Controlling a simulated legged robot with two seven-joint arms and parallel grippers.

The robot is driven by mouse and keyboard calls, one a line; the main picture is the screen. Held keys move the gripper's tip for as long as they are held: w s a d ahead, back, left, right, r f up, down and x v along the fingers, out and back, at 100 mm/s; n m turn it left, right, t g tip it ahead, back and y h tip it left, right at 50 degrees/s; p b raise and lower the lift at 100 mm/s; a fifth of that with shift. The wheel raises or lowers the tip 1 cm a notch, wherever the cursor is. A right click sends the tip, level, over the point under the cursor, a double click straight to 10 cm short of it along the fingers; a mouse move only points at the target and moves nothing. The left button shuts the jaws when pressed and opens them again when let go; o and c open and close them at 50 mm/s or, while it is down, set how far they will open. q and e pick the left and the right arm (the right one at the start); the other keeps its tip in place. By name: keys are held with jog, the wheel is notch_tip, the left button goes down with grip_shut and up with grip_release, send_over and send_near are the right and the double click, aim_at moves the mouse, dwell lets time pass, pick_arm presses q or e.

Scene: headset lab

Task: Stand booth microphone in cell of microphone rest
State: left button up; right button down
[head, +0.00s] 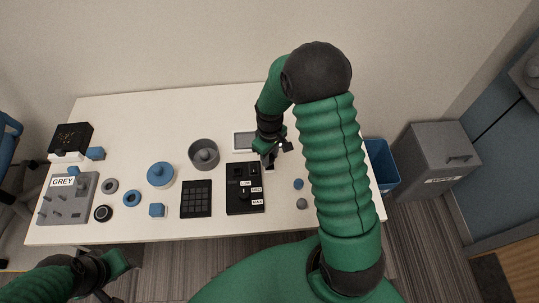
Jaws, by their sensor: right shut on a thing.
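A black box with cells and small white labels (232,206), which looks like the microphone rest, lies flat on the table in the middle. My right gripper (271,157) is just beyond the box's far right corner, pointing down. It is shut on a small dark thing (268,164), probably the booth microphone, mostly hidden by the fingers. I cannot tell whether that thing touches the box or the table. My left gripper (116,281) is low at the left, off the table's front edge, and partly cut off; its jaws are unclear.
A black keypad (196,199) lies left of the box. A grey round container (204,155), a blue-topped round thing (160,174) and a grey board with pegs (66,205) stand further left. A white-framed tablet (243,142) lies behind. Small blue (298,184) and grey (302,203) knobs lie right.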

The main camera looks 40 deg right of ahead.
aim_at(271, 155)
jog(key=shift+p, duration=0.4)
dwell(0.7)
jog(key=shift+f+b, duration=0.6)
jog(key=shift+f, duration=0.35)
jog(key=c, duration=1)
grip_release()
jog(key=shift+f, duration=0.1)
jog(key=shift+o, duration=0.2)
jog(key=shift+a, duration=0.1)
notch_tip(271, 155, up, 17)
jog(key=shift+d, duration=0.3)
